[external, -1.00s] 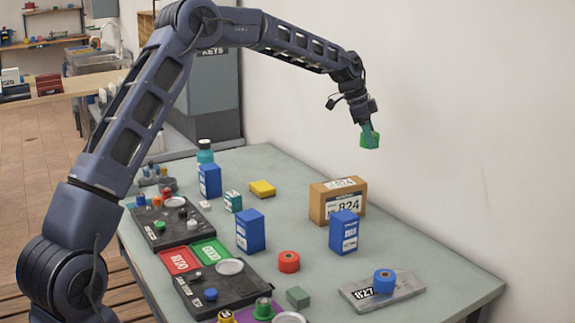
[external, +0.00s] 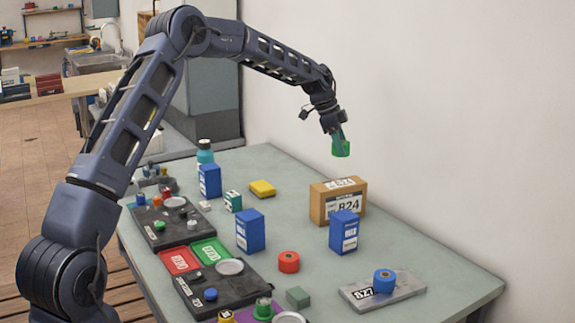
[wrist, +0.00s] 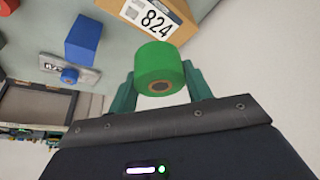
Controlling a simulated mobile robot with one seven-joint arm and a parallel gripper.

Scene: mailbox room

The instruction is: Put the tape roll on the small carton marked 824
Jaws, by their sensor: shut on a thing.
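My gripper (external: 340,143) is shut on a green tape roll (external: 342,149) and holds it in the air, above and apart from the carton. In the wrist view the green roll (wrist: 158,68) sits between the two teal fingers of my gripper (wrist: 160,85), its dark core facing the camera. The small brown carton marked 824 (external: 318,205) stands upright on the table near the wall, below the roll. Its labelled side also shows in the wrist view (wrist: 182,35), beyond the roll.
A blue box (external: 343,232) stands close in front of the carton. A red roll (external: 288,262) and a grey plate marked 827 (external: 405,287) bearing a blue roll (external: 384,280) lie nearer.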

